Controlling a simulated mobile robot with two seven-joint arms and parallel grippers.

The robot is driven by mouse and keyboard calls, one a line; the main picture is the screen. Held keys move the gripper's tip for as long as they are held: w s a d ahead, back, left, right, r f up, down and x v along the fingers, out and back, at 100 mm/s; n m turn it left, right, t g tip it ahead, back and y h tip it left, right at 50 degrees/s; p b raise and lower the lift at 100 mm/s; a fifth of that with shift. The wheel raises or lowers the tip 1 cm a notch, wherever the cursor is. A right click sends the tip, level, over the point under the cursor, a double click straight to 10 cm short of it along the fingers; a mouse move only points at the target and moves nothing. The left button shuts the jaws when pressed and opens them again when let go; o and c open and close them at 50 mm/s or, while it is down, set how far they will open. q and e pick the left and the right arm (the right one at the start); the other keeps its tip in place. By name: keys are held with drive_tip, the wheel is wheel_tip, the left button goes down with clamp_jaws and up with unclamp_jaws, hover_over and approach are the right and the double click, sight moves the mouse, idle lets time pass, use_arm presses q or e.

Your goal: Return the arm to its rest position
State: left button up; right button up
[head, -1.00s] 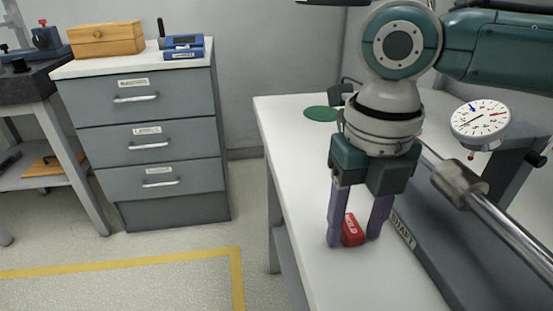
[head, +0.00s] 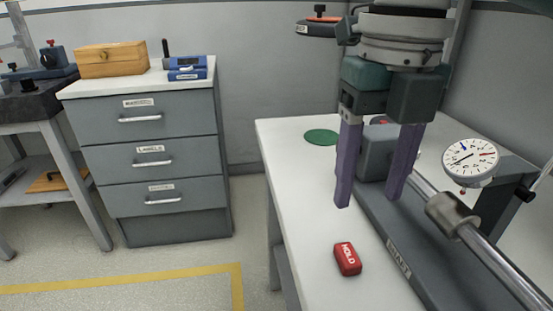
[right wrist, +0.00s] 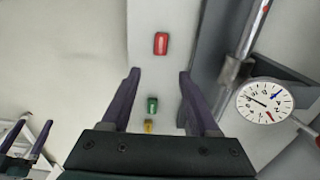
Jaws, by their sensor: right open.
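My right gripper (head: 368,200) is open and empty above the white bench in the head view, its purple fingers pointing down. Its fingers also show apart in the right wrist view (right wrist: 158,75). A red block marked HOLD (head: 347,259) lies on the bench below and in front of the fingers, apart from them. It also shows in the right wrist view as a red block (right wrist: 161,43). My left gripper is not seen in the head view.
A grey fixture labelled SHAFT (head: 398,258) carries a metal shaft (head: 490,254) and a dial gauge (head: 470,162) at the right. A green disc (head: 321,137) lies on the white bench (head: 293,170). A grey drawer cabinet (head: 150,150) stands left, with open floor between.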

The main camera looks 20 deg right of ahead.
drive_tip(key=shift+r, duration=0.3)
drive_tip(key=s+a+r+m+t+y+p, duration=0.1)
drive_tip(key=s+a+r+m+y+p, duration=0.15)
drive_tip(key=a+m+p, duration=0.35)
drive_tip(key=s+a+r+m+t+y+p, duration=0.1)
drive_tip(key=s+a+m+p, duration=0.35)
drive_tip(key=m+p, duration=0.2)
drive_tip(key=s+d+r+m+t+h+p, duration=0.25)
drive_tip(key=s+d+r+m+p, duration=0.55)
drive_tip(key=m, duration=1.1)
wheel_tip(320, 180, up, 35)
drive_tip(key=p, duration=3.6)
drive_tip(key=shift+a+g+h, duration=0.2)
drive_tip(key=shift+g+h, duration=0.2)
drive_tip(key=shift+g, duration=0.05)
